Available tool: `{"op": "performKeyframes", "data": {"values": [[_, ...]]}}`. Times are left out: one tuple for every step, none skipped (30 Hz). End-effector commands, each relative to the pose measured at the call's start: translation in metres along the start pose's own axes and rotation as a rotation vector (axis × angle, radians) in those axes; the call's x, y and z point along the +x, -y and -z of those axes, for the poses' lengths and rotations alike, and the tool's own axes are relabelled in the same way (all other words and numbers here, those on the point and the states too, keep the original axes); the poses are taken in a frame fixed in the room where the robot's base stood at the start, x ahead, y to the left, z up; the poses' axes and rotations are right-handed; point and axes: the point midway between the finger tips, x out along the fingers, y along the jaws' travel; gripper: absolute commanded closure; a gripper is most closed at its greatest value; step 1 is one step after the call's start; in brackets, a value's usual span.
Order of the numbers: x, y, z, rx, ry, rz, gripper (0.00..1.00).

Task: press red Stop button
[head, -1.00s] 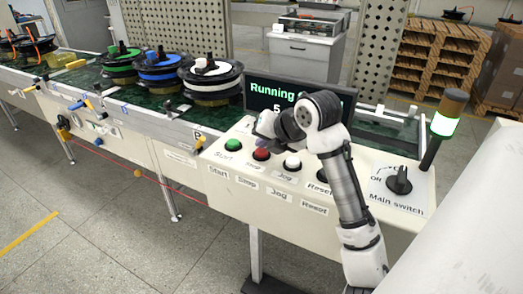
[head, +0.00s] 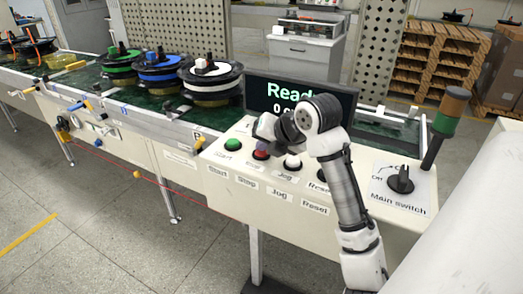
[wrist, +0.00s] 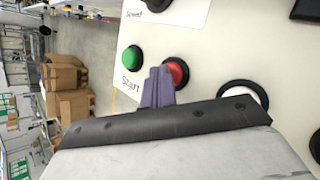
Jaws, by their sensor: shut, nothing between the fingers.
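The red Stop button (wrist: 178,72) is on the cream control panel, partly hidden by my fingers in the wrist view. In the head view my gripper (head: 262,147) is over the Stop button and hides most of it. In the wrist view the purple fingers of my gripper (wrist: 159,76) are shut and empty, with their tips at the left side of the red button. They look to be at or touching it; the exact contact is hard to see. The display (head: 290,98) shows "Read…" and a 0, partly covered by my arm.
The green Start button (head: 232,145) is just left of Stop, and the white Jog button (head: 292,163) is just right. The main switch (head: 400,180) and an unlit signal tower (head: 447,122) are at the panel's right. Reels (head: 211,80) stand on the conveyor behind.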

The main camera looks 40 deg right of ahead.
Motion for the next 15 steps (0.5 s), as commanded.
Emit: {"op": "performKeyframes", "data": {"values": [[0.0007, 0.0002, 0.0006, 0.0, -0.002, 0.0, 1.0], [0.0006, 0.0001, 0.0006, 0.0, -0.002, 0.0, 1.0], [0.0007, 0.0001, 0.0006, 0.0, -0.003, 0.0, 1.0], [0.0007, 0.0002, 0.0006, 0.0, -0.003, 0.0, 1.0], [0.0007, 0.0002, 0.0006, 0.0, -0.003, 0.0, 1.0], [0.0007, 0.0001, 0.0007, 0.0, -0.003, 0.0, 1.0], [0.0007, 0.0001, 0.0006, 0.0, -0.003, 0.0, 1.0], [0.0005, 0.0, 0.0005, 0.0, -0.003, 0.0, 1.0], [0.0001, -0.0004, 0.0002, 0.0, -0.003, 0.0, 1.0], [-0.0004, -0.0008, -0.0002, 0.0, -0.003, 0.0, 1.0], [-0.0011, -0.0013, -0.0007, 0.0, -0.003, 0.0, 1.0], [-0.0022, -0.0022, -0.0016, 0.0, -0.003, 0.0, 1.0], [-0.0033, -0.003, -0.0024, 0.0, -0.003, 0.0, 1.0], [-0.0045, -0.0039, -0.0033, 0.0, -0.003, 0.0, 1.0], [-0.0062, -0.0052, -0.0045, 0.0, -0.003, 0.0, 1.0]]}}
